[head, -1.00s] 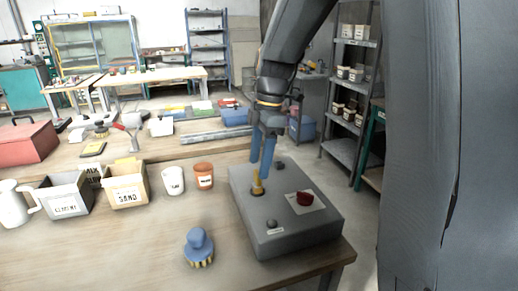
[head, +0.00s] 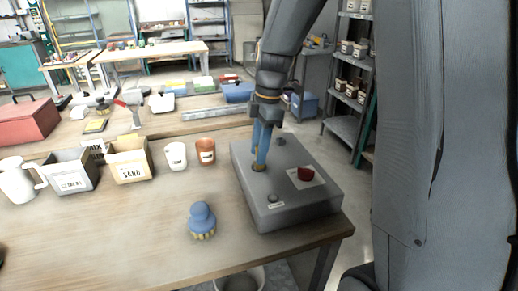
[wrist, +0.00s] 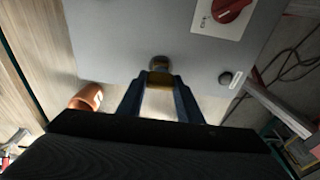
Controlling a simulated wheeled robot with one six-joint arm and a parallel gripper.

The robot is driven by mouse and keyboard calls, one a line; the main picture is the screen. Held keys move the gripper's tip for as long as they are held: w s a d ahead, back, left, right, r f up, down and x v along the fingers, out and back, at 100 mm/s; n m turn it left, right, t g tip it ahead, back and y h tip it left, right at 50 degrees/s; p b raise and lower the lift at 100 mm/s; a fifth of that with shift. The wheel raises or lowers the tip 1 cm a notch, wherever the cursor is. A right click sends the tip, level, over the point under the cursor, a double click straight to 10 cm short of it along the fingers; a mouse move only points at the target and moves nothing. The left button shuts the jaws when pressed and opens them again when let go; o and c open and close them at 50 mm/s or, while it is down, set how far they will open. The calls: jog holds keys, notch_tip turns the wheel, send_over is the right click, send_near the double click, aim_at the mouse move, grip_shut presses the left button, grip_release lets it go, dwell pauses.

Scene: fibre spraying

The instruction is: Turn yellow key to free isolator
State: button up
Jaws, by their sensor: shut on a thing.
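The grey box (head: 285,212) stands on the wooden bench near its right end. The yellow key (wrist: 160,78) stands in a round socket on the box top. My gripper (head: 261,160), with blue fingers, points down at the key and is shut on it; the fingers hide most of the key in the head view. The red isolator knob (head: 305,174) sits on a pale plate on the box, right of the key. It also shows at the top of the wrist view (wrist: 230,8).
A white cup (head: 176,156) and a terracotta cup (head: 205,151) stand left of the box. A sand bin (head: 129,163) is farther left. Small dark buttons (head: 281,141) sit on the box.

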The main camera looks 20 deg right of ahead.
jog(key=m+p, duration=0.2)
jog(key=m, duration=0.3)
jog(key=shift+r+t+p, duration=0.15)
jog(key=shift+t+p, duration=0.15)
jog(key=shift+t, duration=0.1)
jog(key=m+p, duration=0.2)
jog(key=m, duration=0.1)
jog(key=shift+m, duration=0.3)
jog(key=shift+m+t+h+p, duration=0.3)
jog(key=shift+m, duration=0.6)
jog(key=o, duration=1.1)
jog(key=r, duration=0.2)
jog(key=r+b, duration=0.1)
jog(key=r, duration=0.2)
jog(key=s+r+b, duration=0.1)
jog(key=r, duration=0.1)
jog(key=shift+d+r, duration=0.2)
jog(key=shift+d, duration=0.15)
